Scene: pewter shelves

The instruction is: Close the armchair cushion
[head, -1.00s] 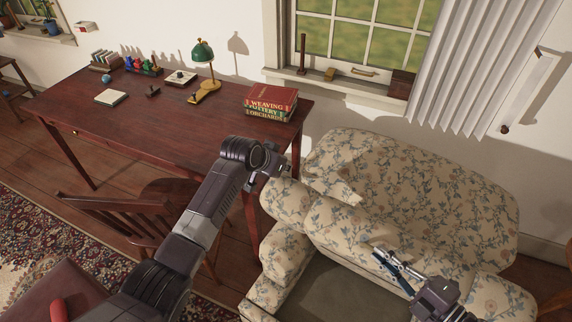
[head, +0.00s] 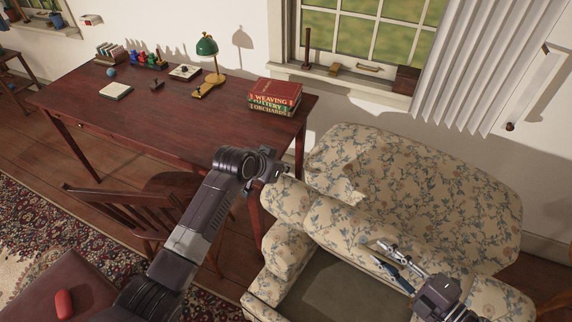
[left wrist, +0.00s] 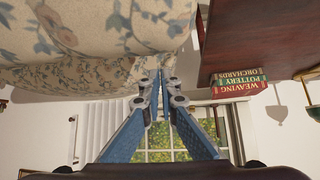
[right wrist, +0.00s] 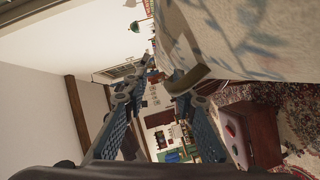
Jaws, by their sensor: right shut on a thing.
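The armchair (head: 275,255) is covered in cream floral fabric and has a dark, flat area in its seat. Its floral cushion (head: 335,232) is a long roll-edged piece across the front of the back. My right gripper (head: 390,257) is at the cushion's front edge, its fingers closed on it; in the right wrist view the fingertips (right wrist: 163,82) meet a tan edge beside the pale fabric. My left gripper (head: 280,170) is beside the armchair's left upper corner. In the left wrist view its fingertips (left wrist: 162,80) are nearly together with nothing seen between them.
A dark wooden desk (head: 170,120) with books (head: 273,97) and a green lamp (head: 207,46) stands left of the armchair. A wooden chair (head: 120,215) is before it. A window and white blinds (head: 475,70) are behind. A red-brown seat (head: 95,300) is at lower left.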

